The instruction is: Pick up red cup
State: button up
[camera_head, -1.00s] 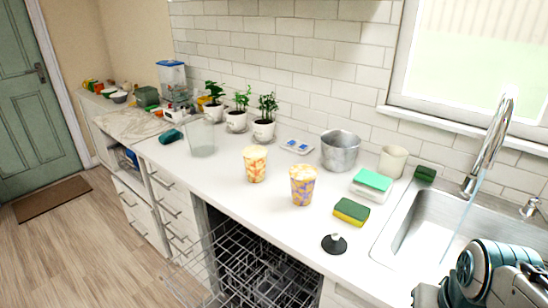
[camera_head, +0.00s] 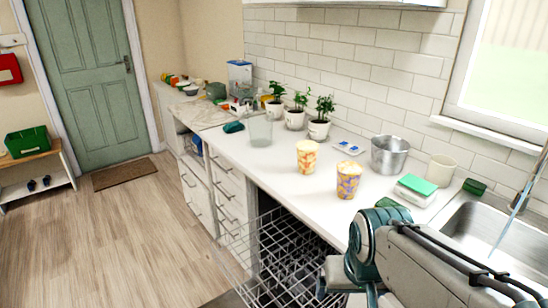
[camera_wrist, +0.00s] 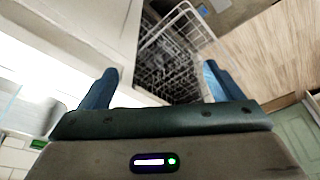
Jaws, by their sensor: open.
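A yellow cup with a red-orange pattern (camera_head: 307,157) stands upright on the white counter (camera_head: 262,167), in the head view. A similar cup with a purple and orange pattern (camera_head: 348,180) stands just to its right and nearer. I cannot tell for certain which is the task's red cup; the first looks redder. My gripper (camera_wrist: 158,78) is open and empty in the wrist view, its two blue fingers wide apart. It points down toward the open dishwasher rack (camera_wrist: 172,62), away from both cups. No cup is visible in the wrist view.
The dishwasher rack (camera_head: 285,250) sticks out below the counter edge. A clear glass container (camera_head: 260,131), potted plants (camera_head: 319,118), a metal pot (camera_head: 390,155), a white cup (camera_head: 440,169) and a green-topped box (camera_head: 416,190) stand around the cups. Floor (camera_head: 140,230) is free at left.

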jog(key=shift+o, duration=0.9)
jog(key=w+a+f+m+t, duration=0.1)
jog(key=w+a+m, duration=0.1)
jog(key=w, duration=0.7)
jog(key=shift+w+a+f+m+t, duration=0.3)
jog(key=shift+w+a+f, duration=0.1)
jog(key=shift+a, duration=0.2)
jog(key=w+a+f+m+t+y, duration=0.15)
jog(key=w+a+m, duration=0.25)
jog(key=w, duration=0.4)
jog(key=w+a+f+m+t+y, duration=0.1)
jog(key=w+a+m+t+y, duration=0.15)
jog(key=w+a+m, duration=0.4)
jog(key=w+a+f+m+t+y, duration=0.1)
jog(key=w+m+t, duration=0.15)
jog(key=w, duration=0.65)
jog(key=m+t+h, duration=0.7)
jog(key=m, duration=1.4)
send_near(308, 142)
jog(key=shift+g, duration=0.25)
jog(key=shift+w+d+r+p, duration=0.1)
jog(key=shift+w+r+p, duration=0.1)
jog(key=shift+w+p, duration=0.85)
jog(key=shift+w+d+r+p, duration=0.1)
jog(key=shift+w+r+p, duration=0.1)
jog(key=shift+w+p, duration=0.85)
jog(key=shift+w+d+f, duration=0.1)
jog(key=shift+w, duration=0.95)
